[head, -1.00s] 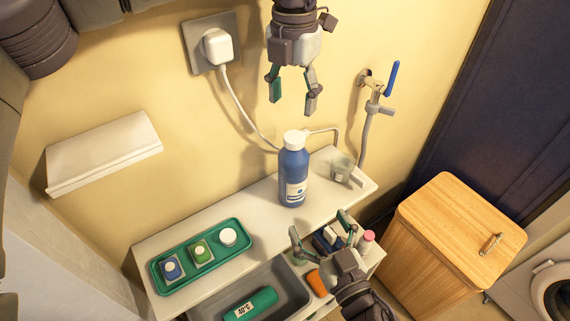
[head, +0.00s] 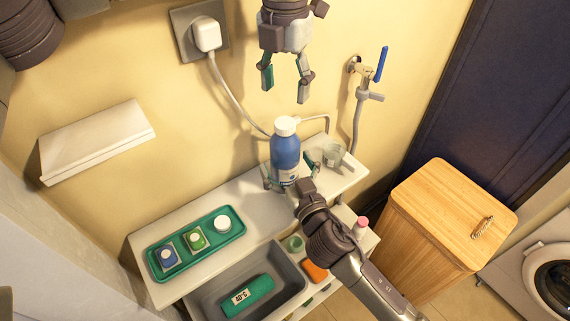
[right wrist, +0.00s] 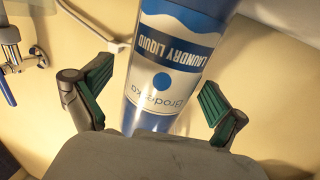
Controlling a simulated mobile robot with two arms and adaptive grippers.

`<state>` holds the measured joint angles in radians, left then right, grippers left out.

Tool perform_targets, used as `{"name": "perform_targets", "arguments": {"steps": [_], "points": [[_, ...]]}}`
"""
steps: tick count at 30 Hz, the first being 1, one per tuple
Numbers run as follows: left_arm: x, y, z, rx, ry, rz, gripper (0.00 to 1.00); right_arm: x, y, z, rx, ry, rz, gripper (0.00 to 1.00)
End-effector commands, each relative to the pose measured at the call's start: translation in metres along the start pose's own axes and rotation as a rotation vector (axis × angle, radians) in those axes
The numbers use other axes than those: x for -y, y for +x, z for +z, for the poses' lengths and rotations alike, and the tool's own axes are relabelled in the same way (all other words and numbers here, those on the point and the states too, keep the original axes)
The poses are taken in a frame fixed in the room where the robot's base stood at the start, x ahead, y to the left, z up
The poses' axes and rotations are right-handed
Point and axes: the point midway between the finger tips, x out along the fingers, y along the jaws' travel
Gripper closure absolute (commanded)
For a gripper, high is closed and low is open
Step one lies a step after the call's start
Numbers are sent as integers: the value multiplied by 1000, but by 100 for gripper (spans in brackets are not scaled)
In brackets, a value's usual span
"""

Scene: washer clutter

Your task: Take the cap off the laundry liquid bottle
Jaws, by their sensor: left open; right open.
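The laundry liquid bottle (head: 285,153) is blue with a white cap (head: 286,125) on top, and it stands upright on the white shelf. My left gripper (head: 285,92) is open and points down, above the cap and apart from it. My right gripper (head: 289,179) is open with its fingers on either side of the bottle's lower body. In the right wrist view the bottle label (right wrist: 176,62) shows upside down between the two green-padded fingers (right wrist: 160,100), with a gap on both sides. The cap is out of the right wrist view.
A green tray (head: 178,274) with small boxes and a white round item lies on the shelf's left part. A wall tap (head: 362,93) and plug (head: 207,36) are behind.

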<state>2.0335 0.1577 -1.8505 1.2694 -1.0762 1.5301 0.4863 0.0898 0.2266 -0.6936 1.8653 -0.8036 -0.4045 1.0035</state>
Motion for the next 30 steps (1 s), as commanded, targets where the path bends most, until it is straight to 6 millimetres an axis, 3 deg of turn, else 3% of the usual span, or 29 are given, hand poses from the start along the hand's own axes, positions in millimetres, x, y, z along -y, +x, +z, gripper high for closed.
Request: {"name": "perform_targets", "arguments": {"steps": [7, 24, 30], "points": [[0, 0, 0, 0, 0, 0, 38, 0, 1, 0, 0, 0, 0, 3], [0, 0, 0, 0, 0, 0, 38, 0, 0, 0, 0, 0, 0, 98], [0, 0, 0, -1, 86, 1, 38, 0, 0, 0, 0, 0, 0, 100]]}}
